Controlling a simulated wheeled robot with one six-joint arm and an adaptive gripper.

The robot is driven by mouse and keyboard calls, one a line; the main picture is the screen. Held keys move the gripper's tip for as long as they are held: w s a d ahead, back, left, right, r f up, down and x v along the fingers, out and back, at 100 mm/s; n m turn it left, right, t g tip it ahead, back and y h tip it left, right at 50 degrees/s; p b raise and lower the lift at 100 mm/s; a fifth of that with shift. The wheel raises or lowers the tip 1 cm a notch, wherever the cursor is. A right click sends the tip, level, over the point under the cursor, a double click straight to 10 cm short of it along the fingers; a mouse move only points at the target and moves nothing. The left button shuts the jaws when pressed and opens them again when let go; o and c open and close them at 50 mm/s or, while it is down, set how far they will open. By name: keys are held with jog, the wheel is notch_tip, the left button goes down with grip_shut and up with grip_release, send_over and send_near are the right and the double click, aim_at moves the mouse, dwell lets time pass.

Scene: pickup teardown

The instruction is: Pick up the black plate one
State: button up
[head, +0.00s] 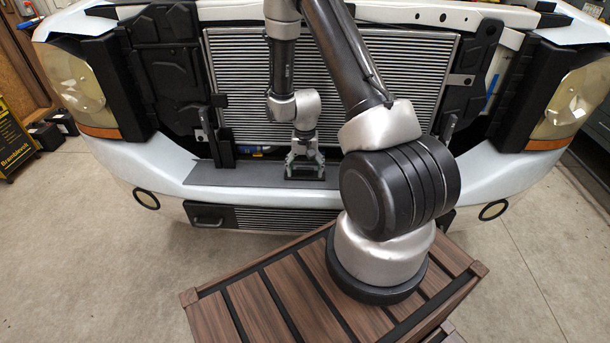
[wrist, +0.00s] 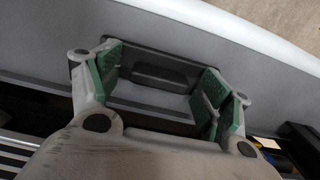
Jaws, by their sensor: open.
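A small dark plate (head: 304,177) with a raised block on it sits on the grey ledge of the front bumper, below the radiator. In the wrist view the black plate (wrist: 165,77) lies between my two green-padded fingers. My gripper (head: 305,163) points down at it. In the wrist view my gripper (wrist: 163,72) is open, with one finger at each end of the raised block. I see a gap between the pads and the block.
The grey bumper ledge (head: 222,176) runs to the left of the plate. The radiator (head: 240,90) stands behind my arm, with a black upright bracket (head: 224,148) to the left. A slatted wooden platform (head: 265,305) is in front.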

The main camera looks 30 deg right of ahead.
jog(key=c, duration=1.2)
jog(key=shift+o, duration=0.2)
jog(key=shift+r, duration=0.1)
